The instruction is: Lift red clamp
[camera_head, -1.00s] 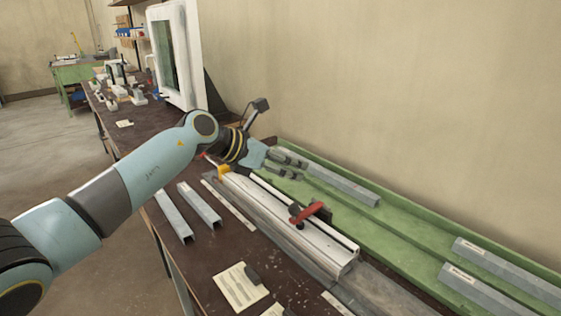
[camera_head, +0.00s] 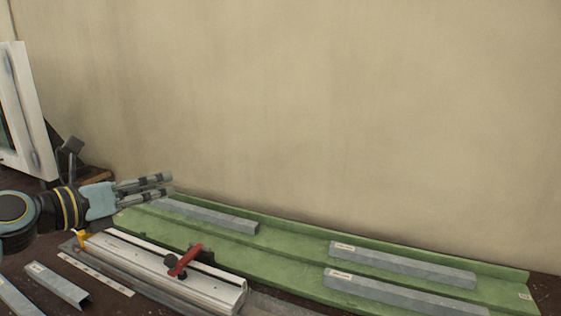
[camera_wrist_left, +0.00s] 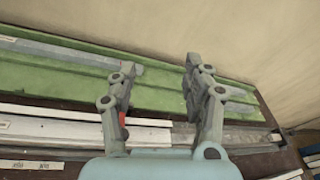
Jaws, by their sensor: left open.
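The red clamp (camera_head: 184,260) sits on the white and grey profile fixture (camera_head: 209,287) on the bench, its red handle tilted up. My left gripper (camera_head: 170,185) is open and empty. In the head view it appears up and left of the clamp, over the left end of the green tray. In the left wrist view my left gripper (camera_wrist_left: 158,72) has its two fingers spread apart. A small red bit of the clamp (camera_wrist_left: 122,119) shows there beside the left finger, mostly hidden by it. My right gripper is not in view.
The green tray (camera_head: 290,270) along the wall holds several grey profiles, including one (camera_head: 400,262) at right. More profiles (camera_head: 58,285) lie at the front left. A yellow piece (camera_head: 82,239) is at the fixture's left end. A white frame (camera_head: 25,110) stands far left.

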